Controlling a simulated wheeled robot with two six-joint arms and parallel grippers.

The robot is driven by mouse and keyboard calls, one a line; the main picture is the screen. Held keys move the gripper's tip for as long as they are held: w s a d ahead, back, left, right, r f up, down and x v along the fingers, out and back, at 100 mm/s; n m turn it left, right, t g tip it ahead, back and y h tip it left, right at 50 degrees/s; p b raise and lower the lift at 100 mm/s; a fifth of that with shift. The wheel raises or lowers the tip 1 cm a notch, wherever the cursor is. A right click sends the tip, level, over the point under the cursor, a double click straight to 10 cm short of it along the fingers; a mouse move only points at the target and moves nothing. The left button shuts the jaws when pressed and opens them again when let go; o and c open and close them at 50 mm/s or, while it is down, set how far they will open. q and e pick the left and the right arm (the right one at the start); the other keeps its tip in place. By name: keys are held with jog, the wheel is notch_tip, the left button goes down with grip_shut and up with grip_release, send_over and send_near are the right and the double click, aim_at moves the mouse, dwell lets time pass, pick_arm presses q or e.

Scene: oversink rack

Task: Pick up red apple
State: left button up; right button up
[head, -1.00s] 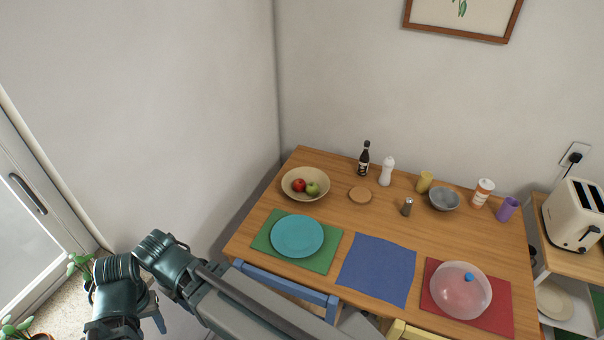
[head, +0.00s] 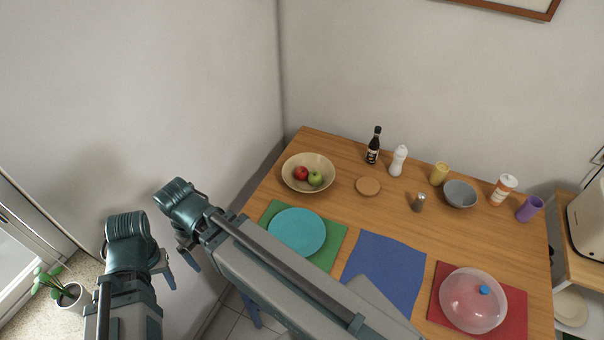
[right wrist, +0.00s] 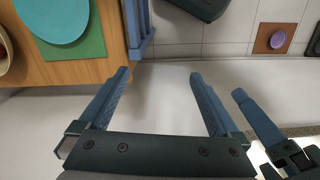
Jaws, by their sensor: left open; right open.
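The red apple (head: 301,173) sits in a wide beige bowl (head: 290,174) at the back left of the wooden table, touching or close to a green apple (head: 315,179). My left gripper (head: 164,268) is open and empty, left of the table and well short of the bowl. My right gripper (head: 188,256) is beside it, also left of the table edge. In the right wrist view its two blue fingers (right wrist: 158,92) are spread with nothing between them. Part of the left gripper (right wrist: 258,118) shows at right there. The bowl is cut off at that view's left edge.
A teal plate (head: 297,232) on a green mat (head: 329,245) lies in front of the bowl. A coaster (head: 368,186), dark bottle (head: 374,146) and white shaker (head: 398,161) stand right of it. A wall rises behind; a potted plant (head: 68,294) is at lower left.

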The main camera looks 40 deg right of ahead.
jog(key=w+d+f+t+y+b, duration=0.1)
jog(key=w+d+f+y+b, duration=0.3)
jog(key=w+d+f+b, duration=0.4)
jog(key=t+b, duration=1.2)
jog(key=b, duration=0.4)
send_near(306, 174)
jog(key=shift+m, duration=0.3)
jog(key=b+x, duration=0.2)
jog(key=x, duration=0.1)
jog(key=b+x, duration=0.2)
jog(key=shift+d, duration=0.35)
jog(key=shift+w+a+f, duration=0.15)
jog(key=shift+w+a, duration=0.05)
jog(key=shift+w, duration=0.35)
jog(key=b+x, duration=0.2)
jog(key=x, duration=0.3)
jog(key=shift+a+f, duration=0.15)
jog(key=c, duration=1.4)
